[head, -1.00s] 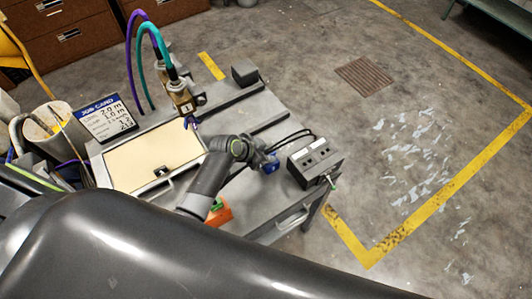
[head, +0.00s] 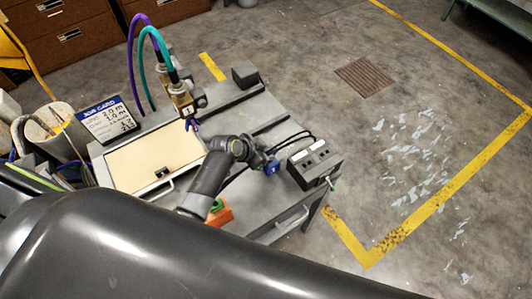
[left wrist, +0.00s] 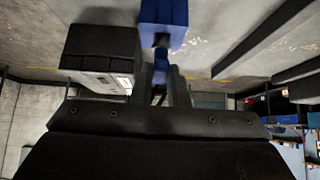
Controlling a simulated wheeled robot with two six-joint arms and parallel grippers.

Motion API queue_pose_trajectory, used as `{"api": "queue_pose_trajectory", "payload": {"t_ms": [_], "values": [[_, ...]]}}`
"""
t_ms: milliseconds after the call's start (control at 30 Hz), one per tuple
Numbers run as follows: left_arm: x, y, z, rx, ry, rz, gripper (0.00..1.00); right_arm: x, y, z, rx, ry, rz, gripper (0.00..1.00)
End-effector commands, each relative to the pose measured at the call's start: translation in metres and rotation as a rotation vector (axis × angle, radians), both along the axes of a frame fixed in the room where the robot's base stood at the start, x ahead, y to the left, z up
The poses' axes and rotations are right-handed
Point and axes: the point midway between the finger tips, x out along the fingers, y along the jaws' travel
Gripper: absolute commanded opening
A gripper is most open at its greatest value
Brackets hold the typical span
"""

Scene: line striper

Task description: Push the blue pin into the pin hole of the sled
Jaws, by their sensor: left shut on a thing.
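My left gripper (head: 266,160) is low over the right part of the grey bench, just left of a dark control box. It is shut on a blue piece (head: 272,167), which I take to be the blue pin. In the left wrist view the fingers (left wrist: 161,82) close on a narrow part of the blue pin (left wrist: 163,24), and its wider blue block extends beyond them. A brass block with hoses (head: 183,103), possibly the sled, stands at the bench's back left, well apart from the pin. I cannot make out a pin hole. My right gripper is not in view.
The control box (head: 315,164) with black cables stands close to my left gripper. A cream panel (head: 152,160) and a job card (head: 106,118) lie to the left. An orange block (head: 220,212) is near the front edge. A dark block (head: 245,74) stands at the back.

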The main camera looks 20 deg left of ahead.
Motion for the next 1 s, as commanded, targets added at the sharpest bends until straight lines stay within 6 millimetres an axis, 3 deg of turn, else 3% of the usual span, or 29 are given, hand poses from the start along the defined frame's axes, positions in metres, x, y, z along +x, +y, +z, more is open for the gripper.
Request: {"api": "queue_pose_trajectory", "payload": {"t_ms": [1000], "values": [[0.001, 0.0, 0.043, 0.0, -0.001, -0.001, 0.0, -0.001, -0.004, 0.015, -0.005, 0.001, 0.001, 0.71]]}}
